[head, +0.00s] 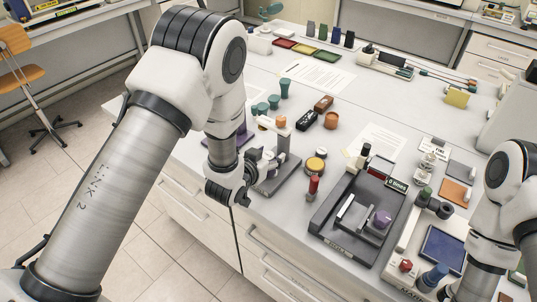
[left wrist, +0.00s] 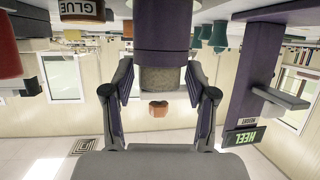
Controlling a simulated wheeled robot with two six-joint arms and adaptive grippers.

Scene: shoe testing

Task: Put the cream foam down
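I cannot pick out the cream foam with certainty. A pale yellow block (head: 457,96) stands at the far right of the bench in the head view, apart from both arms. My left gripper (head: 240,190) hangs by the bench's front left edge, beside a grey stand (head: 278,177). In the left wrist view, which is upside down, the left fingers (left wrist: 160,66) are apart. A speckled grey-tan piece (left wrist: 158,79) on a purple cylinder (left wrist: 165,25) shows between them, with gaps at both sides. My right arm shows at the right edge; its gripper is out of view.
A black tray (head: 330,247) with a purple-topped part and a blue pad (head: 442,248) lie to the right.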

